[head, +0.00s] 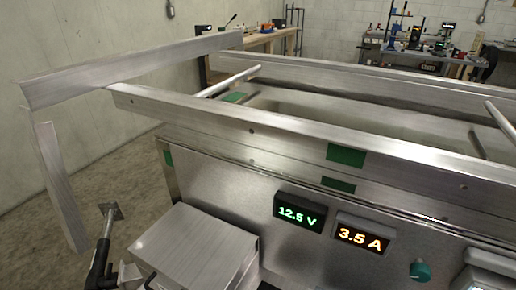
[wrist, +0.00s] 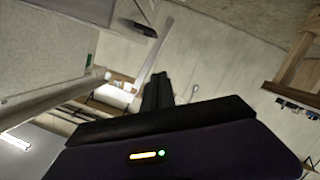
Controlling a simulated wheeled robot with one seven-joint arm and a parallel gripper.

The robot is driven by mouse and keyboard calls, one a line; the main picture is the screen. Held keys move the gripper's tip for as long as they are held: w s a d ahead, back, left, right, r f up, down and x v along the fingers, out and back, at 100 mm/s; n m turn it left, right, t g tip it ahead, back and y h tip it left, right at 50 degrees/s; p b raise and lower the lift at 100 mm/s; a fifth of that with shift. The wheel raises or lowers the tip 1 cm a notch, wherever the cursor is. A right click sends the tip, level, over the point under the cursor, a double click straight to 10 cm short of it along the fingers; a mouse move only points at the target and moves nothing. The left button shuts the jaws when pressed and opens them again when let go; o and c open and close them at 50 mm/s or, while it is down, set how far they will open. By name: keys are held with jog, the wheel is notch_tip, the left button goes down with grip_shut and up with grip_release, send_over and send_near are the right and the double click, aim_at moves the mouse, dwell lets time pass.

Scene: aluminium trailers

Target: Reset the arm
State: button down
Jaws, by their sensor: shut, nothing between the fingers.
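My gripper (wrist: 157,76) shows in the wrist view as two dark fingers pressed together, with nothing between them. Its dark body (wrist: 160,140) fills the bottom of that view and carries a small lit yellow and green indicator. The fingers stand in front of a pale wall, apart from anything I can make out.
An aluminium trailer (head: 240,123) fills the head view's middle and right. Its front carries a 12.5 V display (head: 299,213), a 3.5 A display (head: 362,234) and a metal box (head: 190,250). Workbenches (head: 425,58) stand behind. Floor (head: 115,180) shows at left.

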jog(key=w+d+r+m+t+h+p, duration=0.15)
jog(key=d+m+t+h, duration=0.55)
jog(key=d+m, duration=0.85)
jog(key=s+d+f+m+h+p, duration=0.2)
jog(key=s+d+h, duration=0.4)
jog(key=s+d, duration=1.1)
jog(key=shift+s+d+f+m+h+p, duration=0.15)
jog(key=shift+s+d+m+h+p, duration=0.25)
jog(key=shift+d, duration=0.3)
jog(key=shift+w, duration=0.1)
